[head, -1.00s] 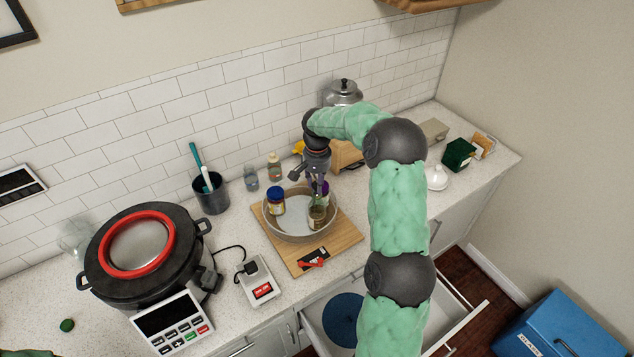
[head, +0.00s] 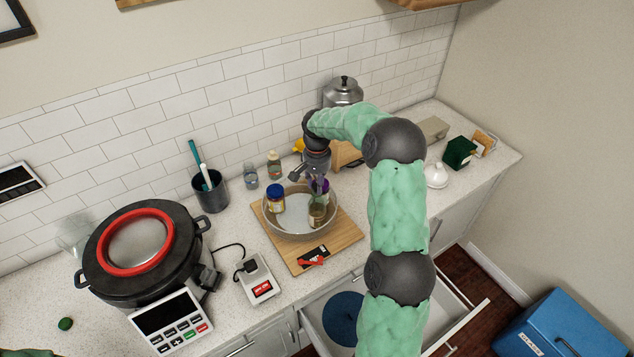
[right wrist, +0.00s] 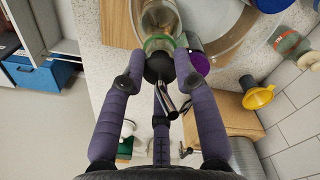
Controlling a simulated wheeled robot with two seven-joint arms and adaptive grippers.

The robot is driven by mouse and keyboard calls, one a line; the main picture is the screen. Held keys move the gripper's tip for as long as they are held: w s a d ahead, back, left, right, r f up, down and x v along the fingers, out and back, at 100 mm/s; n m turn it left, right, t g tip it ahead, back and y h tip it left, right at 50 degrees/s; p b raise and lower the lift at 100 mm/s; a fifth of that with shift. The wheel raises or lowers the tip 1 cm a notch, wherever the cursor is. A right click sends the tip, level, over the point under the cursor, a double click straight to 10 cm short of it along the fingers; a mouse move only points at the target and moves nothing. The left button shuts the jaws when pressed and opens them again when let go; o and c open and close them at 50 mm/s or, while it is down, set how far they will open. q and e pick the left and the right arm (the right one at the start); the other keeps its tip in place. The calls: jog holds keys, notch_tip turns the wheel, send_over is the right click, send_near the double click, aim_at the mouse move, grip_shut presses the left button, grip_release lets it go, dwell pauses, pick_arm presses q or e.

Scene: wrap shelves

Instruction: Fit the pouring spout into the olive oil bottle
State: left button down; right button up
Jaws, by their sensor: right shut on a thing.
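The olive oil bottle (head: 317,213) stands in a round pan (head: 295,233) on a wooden board, and looks upright. In the right wrist view the glass bottle (right wrist: 160,18) shows from above, with a green ring near its top. The pouring spout (right wrist: 163,92), a black stopper with a bent metal tube, is between my right fingertips, over the bottle mouth. My right gripper (right wrist: 158,68) is shut on the spout; it also shows in the head view (head: 318,183) above the bottle. I cannot tell how deep the stopper sits. My left gripper is out of view.
A blue-lidded jar (head: 275,203) and a purple-lidded jar (head: 322,186) share the pan with the bottle. A yellow funnel (right wrist: 258,97) is nearby. An open drawer (head: 447,325) is below the counter.

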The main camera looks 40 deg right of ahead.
jog(key=shift+f, duration=0.25)
jog(key=o, duration=0.9)
jog(key=shift+r, duration=0.1)
notch_tip(320, 180, up, 12)
